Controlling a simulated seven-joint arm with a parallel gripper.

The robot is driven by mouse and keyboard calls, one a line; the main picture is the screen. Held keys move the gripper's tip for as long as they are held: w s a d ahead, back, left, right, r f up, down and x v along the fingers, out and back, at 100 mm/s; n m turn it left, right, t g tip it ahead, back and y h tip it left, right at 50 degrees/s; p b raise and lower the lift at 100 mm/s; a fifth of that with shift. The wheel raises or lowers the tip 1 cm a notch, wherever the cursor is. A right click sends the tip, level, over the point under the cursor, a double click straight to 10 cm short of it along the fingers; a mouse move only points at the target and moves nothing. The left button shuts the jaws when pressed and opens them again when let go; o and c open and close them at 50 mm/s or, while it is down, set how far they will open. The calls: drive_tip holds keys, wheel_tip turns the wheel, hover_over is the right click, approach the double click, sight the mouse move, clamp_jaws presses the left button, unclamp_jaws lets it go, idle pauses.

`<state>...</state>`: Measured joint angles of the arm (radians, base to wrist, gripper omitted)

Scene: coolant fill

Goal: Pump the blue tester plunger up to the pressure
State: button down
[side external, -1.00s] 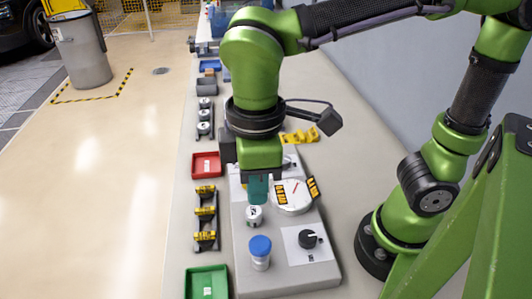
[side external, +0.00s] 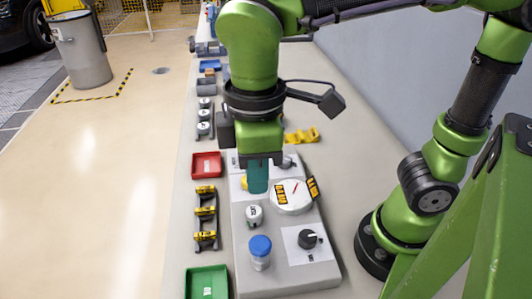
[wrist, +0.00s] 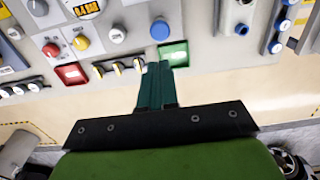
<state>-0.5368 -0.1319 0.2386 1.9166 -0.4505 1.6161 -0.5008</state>
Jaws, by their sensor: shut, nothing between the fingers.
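The blue tester plunger (side external: 260,246) stands upright on a clear-and-white body at the near end of the grey panel (side external: 286,276). The blue plunger top also shows in the wrist view (wrist: 159,29), above the fingertips. My gripper (side external: 258,190) is shut and empty, with its teal fingers pointing down. It is above the panel, farther back than the plunger and apart from it. The fingers also show in the wrist view (wrist: 156,68).
A white cap (side external: 254,214) stands between gripper and plunger. A black knob (side external: 307,238) is right of the plunger. A red tray (side external: 206,165), yellow-and-black parts (side external: 205,214) and a green tray (side external: 206,284) line the left. The bench beyond the panel's right side is clear.

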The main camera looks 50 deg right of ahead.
sight(260, 243)
wheel_tip(260, 243, down, 14)
drive_tip(key=shift+r, duration=0.1)
idle(0.4)
drive_tip(key=shift+f, duration=1.5)
wheel_tip(260, 243, up, 15)
drive_tip(key=shift+f, duration=0.2)
drive_tip(key=shift+w+a, duration=0.1)
idle(0.4)
